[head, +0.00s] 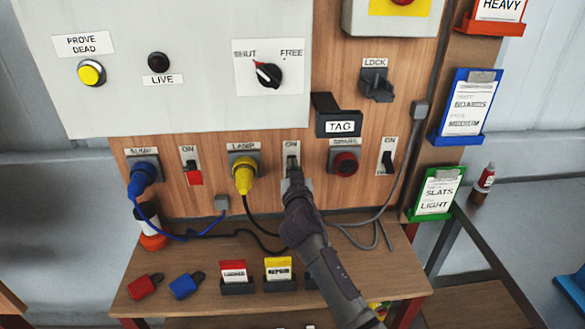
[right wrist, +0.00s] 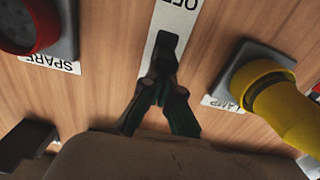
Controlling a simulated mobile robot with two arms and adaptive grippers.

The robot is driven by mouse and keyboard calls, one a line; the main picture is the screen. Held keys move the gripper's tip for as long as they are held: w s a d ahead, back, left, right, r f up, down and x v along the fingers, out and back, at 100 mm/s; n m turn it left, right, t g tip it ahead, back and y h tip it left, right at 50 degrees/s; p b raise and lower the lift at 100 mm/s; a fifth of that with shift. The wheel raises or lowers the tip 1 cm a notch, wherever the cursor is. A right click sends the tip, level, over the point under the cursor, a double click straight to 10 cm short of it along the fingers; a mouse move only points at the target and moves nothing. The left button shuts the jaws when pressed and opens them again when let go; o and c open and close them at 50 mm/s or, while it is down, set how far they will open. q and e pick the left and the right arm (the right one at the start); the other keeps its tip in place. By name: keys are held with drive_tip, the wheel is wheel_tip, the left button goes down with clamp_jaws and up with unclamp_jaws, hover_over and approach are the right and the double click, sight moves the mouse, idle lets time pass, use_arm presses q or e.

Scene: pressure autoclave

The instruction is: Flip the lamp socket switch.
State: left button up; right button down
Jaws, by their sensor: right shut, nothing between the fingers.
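The lamp socket (head: 236,158) is a grey box under a LAMP label, with a yellow plug (head: 245,178) in it. The lamp switch (head: 291,160) is a small dark lever on a white plate to its right, with ON at the top. In the right wrist view the switch plate (right wrist: 185,22) shows OFF, upside down, and the dark lever (right wrist: 166,45) lies just past the fingertips. My right gripper (head: 291,178) is shut and empty, its tips (right wrist: 161,78) at or touching the lever. The gripper partly hides the switch, so its position is unclear. My left gripper is not in view.
A spare socket (head: 345,162) with a red cover is right of the switch, and another switch (head: 387,160) beyond it. The pump socket (head: 143,165) with a blue plug is at the left. A TAG box (head: 338,124) juts out above. Cables and padlocks lie on the shelf below.

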drive_tip(key=shift+f, duration=0.2)
drive_tip(key=s+p, duration=0.1)
drive_tip(key=s+r, duration=0.1)
drive_tip(key=s, duration=0.1)
drive_tip(key=shift+r+p, duration=0.15)
drive_tip(key=shift+p, duration=0.2)
drive_tip(key=shift+s, duration=0.1)
drive_tip(key=s+p, duration=0.1)
drive_tip(key=s, duration=0.4)
drive_tip(key=shift+s, duration=0.4)
idle(0.3)
